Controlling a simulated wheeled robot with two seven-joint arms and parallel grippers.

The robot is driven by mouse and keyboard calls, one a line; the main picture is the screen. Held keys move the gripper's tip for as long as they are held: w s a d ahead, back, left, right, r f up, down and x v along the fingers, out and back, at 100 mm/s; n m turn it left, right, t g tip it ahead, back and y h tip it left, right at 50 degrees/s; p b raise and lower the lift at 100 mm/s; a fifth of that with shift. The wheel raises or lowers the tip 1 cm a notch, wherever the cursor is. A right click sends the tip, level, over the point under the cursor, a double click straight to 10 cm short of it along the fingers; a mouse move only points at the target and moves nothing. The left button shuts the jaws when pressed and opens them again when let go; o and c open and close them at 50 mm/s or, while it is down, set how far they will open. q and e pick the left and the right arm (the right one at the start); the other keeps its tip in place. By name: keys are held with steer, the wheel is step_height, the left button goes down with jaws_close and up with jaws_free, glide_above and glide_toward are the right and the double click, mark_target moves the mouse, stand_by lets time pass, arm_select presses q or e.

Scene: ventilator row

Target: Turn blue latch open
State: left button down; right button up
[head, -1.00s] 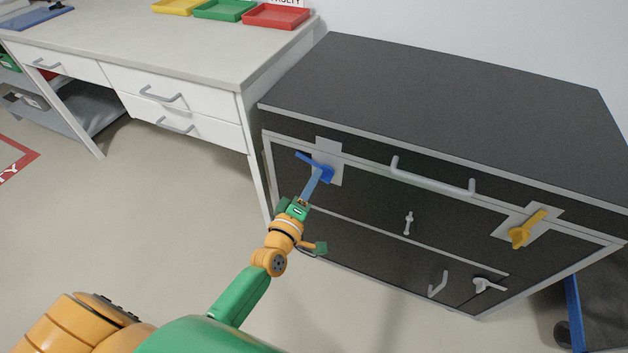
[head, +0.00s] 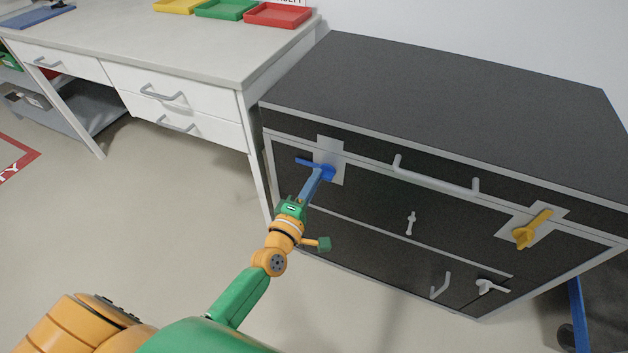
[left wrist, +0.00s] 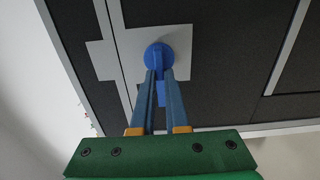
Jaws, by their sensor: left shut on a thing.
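The blue latch (head: 328,172) sits on a light grey plate at the upper left of the dark cabinet's front. In the head view its arm points left and slightly up from the round hub. My left gripper (head: 323,175) reaches it from below. In the left wrist view the latch's round hub (left wrist: 158,55) lies just past the fingertips, and a blue part runs down between the two fingers (left wrist: 159,78). The left gripper is shut on the blue latch. The fingers hide part of it. My right gripper is not in view.
A yellow latch (head: 532,231) is on the cabinet's right side, with a long grey handle (head: 435,178) between the latches. Smaller grey handles are lower down. A white-drawered bench (head: 190,60) stands at the left. The floor before it is clear.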

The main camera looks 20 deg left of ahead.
arm_select(q)
steer(key=c, duration=0.9)
jaws_free()
steer(key=s, duration=0.7)
steer(key=shift+a+p, duration=0.1)
steer(key=shift+p, duration=0.25)
